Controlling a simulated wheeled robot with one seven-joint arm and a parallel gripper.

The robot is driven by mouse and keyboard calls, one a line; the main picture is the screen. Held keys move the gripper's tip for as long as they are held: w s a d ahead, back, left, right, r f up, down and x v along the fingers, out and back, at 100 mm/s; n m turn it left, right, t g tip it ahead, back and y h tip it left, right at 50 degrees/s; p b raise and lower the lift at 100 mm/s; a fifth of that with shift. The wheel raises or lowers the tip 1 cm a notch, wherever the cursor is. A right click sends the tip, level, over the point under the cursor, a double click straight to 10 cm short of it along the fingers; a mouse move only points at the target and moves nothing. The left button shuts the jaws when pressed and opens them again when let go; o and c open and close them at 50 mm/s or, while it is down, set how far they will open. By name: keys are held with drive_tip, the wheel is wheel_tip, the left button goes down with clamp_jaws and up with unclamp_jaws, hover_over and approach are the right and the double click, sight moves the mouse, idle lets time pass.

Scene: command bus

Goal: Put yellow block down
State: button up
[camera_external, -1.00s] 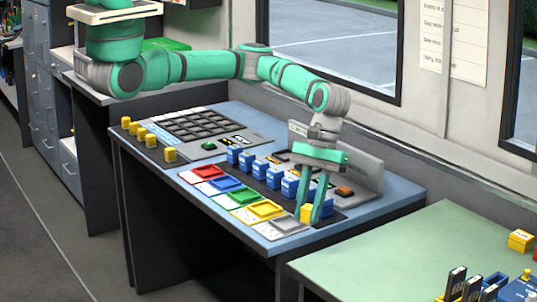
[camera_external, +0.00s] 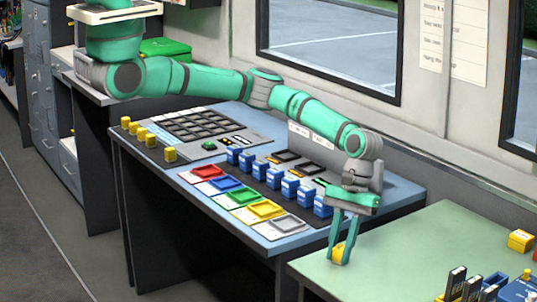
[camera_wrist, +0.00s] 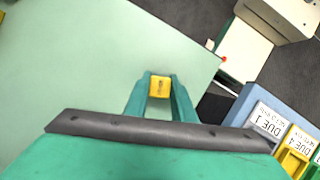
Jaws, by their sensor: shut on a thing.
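My gripper (camera_external: 341,252) is shut on a small yellow block (camera_external: 338,253), at the near left corner of the green table (camera_external: 400,252) in the external view. In the wrist view the yellow block (camera_wrist: 159,87) sits between the two green fingers, with dark print on its face. The green tabletop (camera_wrist: 70,70) lies behind it and to its left. The block is over or on the table near its edge; I cannot tell whether it touches the top.
The blue-grey desk (camera_external: 290,240) with coloured trays (camera_external: 231,196) and several blue blocks (camera_external: 290,189) stands left of the green table. Another yellow block (camera_external: 520,240) and black radios (camera_external: 455,284) are at the right of the green table. Its middle is clear.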

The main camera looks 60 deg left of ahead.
drive_tip(key=shift+f, duration=0.15)
drive_tip(key=o, duration=1.1)
drive_tip(key=shift+c, duration=0.2)
drive_tip(key=v, duration=1.2)
